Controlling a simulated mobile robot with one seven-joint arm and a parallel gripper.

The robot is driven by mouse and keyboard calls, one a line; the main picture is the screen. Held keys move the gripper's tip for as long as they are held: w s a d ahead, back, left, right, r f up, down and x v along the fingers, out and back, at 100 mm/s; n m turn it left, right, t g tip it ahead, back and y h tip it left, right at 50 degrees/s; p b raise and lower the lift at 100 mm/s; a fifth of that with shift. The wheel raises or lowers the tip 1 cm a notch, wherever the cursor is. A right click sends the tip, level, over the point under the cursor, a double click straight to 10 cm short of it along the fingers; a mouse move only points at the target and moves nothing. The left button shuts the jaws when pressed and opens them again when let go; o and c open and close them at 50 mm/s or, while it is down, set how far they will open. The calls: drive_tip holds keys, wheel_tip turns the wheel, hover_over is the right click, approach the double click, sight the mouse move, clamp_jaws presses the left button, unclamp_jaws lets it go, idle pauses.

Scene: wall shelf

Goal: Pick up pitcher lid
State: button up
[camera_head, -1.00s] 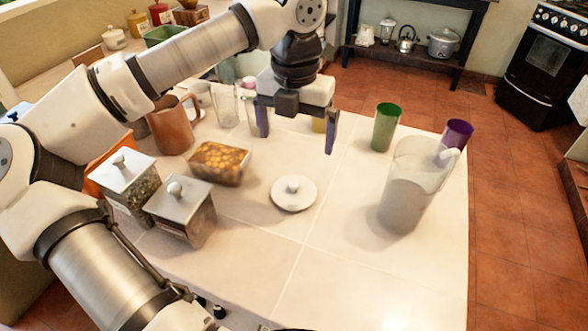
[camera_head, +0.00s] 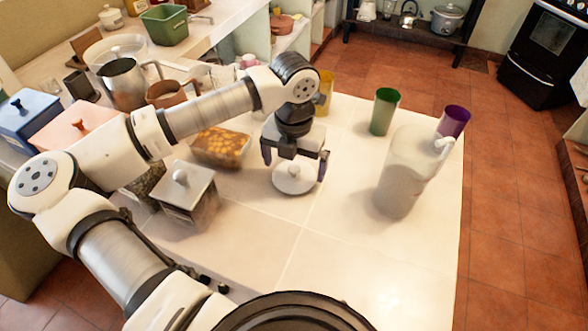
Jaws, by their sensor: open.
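The pitcher lid (camera_head: 292,180) is a round white disc with a small knob, lying on the pale tiled table. My gripper (camera_head: 293,171) is open and reaches down over the lid, with one dark finger at its left side and one at its right. The gripper body hides the far part of the lid. I cannot tell whether the fingers touch it. The pitcher (camera_head: 404,180), tall, clear and with a handle at its upper right, stands upright to the right of the lid.
A container of orange-brown food (camera_head: 222,148) and a lidded glass jar (camera_head: 187,197) stand left of the lid. A green cup (camera_head: 384,111) and a purple cup (camera_head: 453,122) stand near the pitcher. A yellow cup (camera_head: 325,93) is behind the arm. The table front (camera_head: 365,262) is clear.

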drive_tip(key=shift+f, duration=0.85)
drive_tip(key=c, duration=0.7)
drive_tip(key=shift+r, duration=0.1)
drive_tip(key=shift+c, duration=0.2)
